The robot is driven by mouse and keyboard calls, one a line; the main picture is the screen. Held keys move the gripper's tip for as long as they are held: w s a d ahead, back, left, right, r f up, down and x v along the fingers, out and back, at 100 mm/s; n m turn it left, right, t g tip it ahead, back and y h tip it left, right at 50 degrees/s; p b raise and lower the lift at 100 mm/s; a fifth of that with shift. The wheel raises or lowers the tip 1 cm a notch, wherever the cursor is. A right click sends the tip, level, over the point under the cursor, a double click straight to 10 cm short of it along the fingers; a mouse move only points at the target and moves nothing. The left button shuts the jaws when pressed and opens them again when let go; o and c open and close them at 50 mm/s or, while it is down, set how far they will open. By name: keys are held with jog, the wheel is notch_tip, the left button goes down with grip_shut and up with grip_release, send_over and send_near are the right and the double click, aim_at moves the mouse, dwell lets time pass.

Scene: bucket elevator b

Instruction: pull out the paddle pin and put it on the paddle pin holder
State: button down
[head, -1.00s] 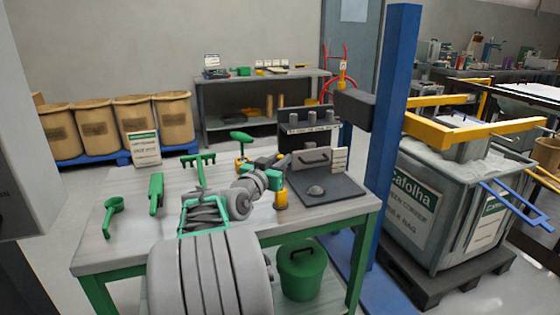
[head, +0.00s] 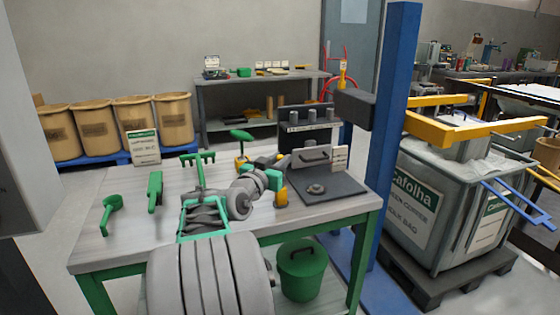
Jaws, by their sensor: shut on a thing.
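My gripper (head: 275,176) is at the end of my arm, over the workbench (head: 125,240) and just left of the dark base plate (head: 345,187). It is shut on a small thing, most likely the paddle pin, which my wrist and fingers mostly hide. A yellow part (head: 281,197) shows beside the gripper; I cannot tell whether it belongs to the gripper or to the bench. A dark rack with several grey pegs (head: 310,116) and a white label strip stands at the bench's back; I cannot tell whether it is the paddle pin holder.
A green scoop (head: 112,214), scraper (head: 155,191) and rake (head: 197,166) are at left. A round grey part (head: 316,189) lies on the plate. A blue post (head: 391,140) rises at right. The bench's left side has free room.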

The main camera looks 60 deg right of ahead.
jog(key=shift+f+b, duration=1.85)
jog(key=c, duration=1.2)
grip_release()
jog(key=shift+o, duration=0.2)
jog(key=a, duration=0.7)
jog(key=shift+a, duration=0.4)
